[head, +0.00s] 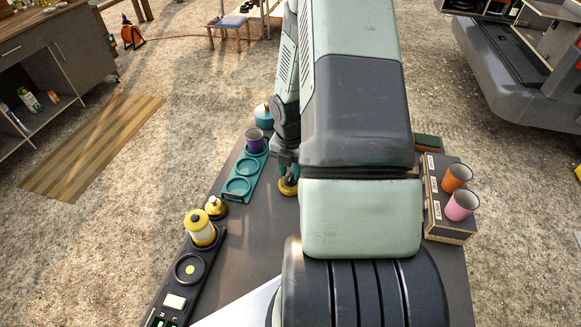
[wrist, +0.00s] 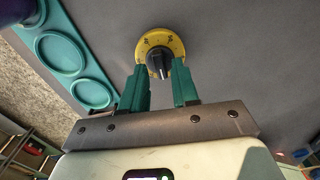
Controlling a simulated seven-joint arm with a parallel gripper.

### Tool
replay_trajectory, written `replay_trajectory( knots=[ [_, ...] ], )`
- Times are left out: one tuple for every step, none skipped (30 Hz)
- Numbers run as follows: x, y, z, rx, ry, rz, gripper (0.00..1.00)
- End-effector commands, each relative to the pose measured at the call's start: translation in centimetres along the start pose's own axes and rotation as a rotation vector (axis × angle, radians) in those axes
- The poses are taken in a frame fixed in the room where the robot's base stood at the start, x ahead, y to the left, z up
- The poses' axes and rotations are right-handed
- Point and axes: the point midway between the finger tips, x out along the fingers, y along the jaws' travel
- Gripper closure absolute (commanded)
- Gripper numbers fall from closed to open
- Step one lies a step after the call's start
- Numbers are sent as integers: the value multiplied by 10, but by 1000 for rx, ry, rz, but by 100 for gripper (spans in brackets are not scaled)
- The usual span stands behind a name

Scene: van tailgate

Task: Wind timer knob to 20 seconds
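The timer has a yellow dial (wrist: 149,40) with dark markings and a black knob (wrist: 159,56) at its centre. In the head view, part of the yellow timer (head: 289,187) shows on the dark tabletop, below my arm. My gripper (wrist: 158,72) has two green fingers standing apart, one on each side of the knob's near end. Gaps show between the fingers and the knob, so it looks open and empty. The fingertips cover the near edge of the dial. The dial numbers are too small to read surely. In the head view my gripper (head: 286,172) is partly hidden.
A teal tray (head: 238,187) with round recesses and a purple mug (head: 254,141) lies left of the timer. A yellow lantern (head: 200,228) stands nearer on a dark tray. Orange (head: 456,178) and pink (head: 461,206) mugs stand on a box at right. Tabletop around the timer is clear.

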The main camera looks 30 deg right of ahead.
Motion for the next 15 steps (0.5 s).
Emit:
replay_trajectory(
  knots=[
    [1,0,0,0,0,0,70],
    [2,0,0,0,0,0,70],
    [2,0,0,0,0,0,70],
    [3,0,0,0,0,0,70],
    [4,0,0,0,0,0,70],
    [5,0,0,0,0,0,70],
    [5,0,0,0,0,0,70],
    [6,0,0,0,0,1,70],
    [7,0,0,0,0,1,70],
    [7,0,0,0,0,1,70],
    [8,0,0,0,0,0,70],
    [9,0,0,0,0,0,70],
    [9,0,0,0,0,0,70],
    [10,0,0,0,0,0,70],
    [11,0,0,0,0,0,70]
  ],
)
